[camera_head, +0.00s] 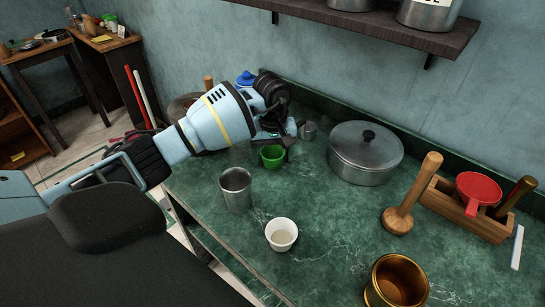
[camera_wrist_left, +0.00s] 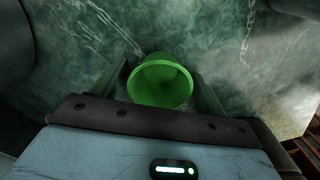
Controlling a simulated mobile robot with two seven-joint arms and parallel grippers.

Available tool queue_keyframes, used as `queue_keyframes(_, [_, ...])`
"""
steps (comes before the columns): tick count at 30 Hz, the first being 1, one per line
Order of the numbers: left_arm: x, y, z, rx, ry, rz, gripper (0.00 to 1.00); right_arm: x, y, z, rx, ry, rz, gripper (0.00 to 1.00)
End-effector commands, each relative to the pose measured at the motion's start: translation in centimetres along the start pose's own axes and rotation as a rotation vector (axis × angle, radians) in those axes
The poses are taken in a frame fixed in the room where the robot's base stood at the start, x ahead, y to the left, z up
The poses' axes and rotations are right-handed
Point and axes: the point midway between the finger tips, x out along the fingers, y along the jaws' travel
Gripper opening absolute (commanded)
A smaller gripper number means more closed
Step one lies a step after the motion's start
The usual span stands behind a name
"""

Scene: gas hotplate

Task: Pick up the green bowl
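The green bowl (camera_head: 272,157) stands upright on the green marble counter, left of the lidded pot. In the left wrist view the bowl (camera_wrist_left: 160,84) shows as a round green opening at the middle. My left gripper (camera_head: 275,143) is over the bowl, pointing down. In the wrist view its two dark fingers (camera_wrist_left: 162,76) are spread, one on each side of the bowl. Narrow gaps seem to show beside the bowl, but contact is hard to judge. My right gripper is not in view.
A metal cup (camera_head: 236,188) and a white cup (camera_head: 282,235) stand in front of the bowl. A lidded pot (camera_head: 365,160) stands to its right. A wooden pestle (camera_head: 400,214), a brass mortar (camera_head: 383,290) and a wooden box (camera_head: 451,212) are farther right. The counter's middle is clear.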

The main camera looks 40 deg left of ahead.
Motion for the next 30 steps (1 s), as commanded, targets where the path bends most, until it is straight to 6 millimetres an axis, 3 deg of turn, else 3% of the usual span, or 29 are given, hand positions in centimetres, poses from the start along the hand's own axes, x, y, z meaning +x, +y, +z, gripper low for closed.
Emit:
queue_keyframes(1, [0.0, 0.0, 0.0, 0.0, 0.0, 0.0, 0.66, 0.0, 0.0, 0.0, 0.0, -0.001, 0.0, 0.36])
queue_keyframes(9, [0.0, 0.0, 0.0, 0.0, 0.0, 0.0, 0.32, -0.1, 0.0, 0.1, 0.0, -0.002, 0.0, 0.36])
queue_keyframes(19, [-0.1, 0.0, 0.0, 0.0, 0.001, 0.0, 0.32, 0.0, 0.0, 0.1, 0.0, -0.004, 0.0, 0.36])
queue_keyframes(25, [-1.2, 0.0, -0.1, 0.0, 0.002, 0.0, 0.32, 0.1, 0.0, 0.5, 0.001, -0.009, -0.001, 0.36])
queue_keyframes(30, [-1.1, 1.9, 2.1, 0.005, 0.0, 0.001, 0.32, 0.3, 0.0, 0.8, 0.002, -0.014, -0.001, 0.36])
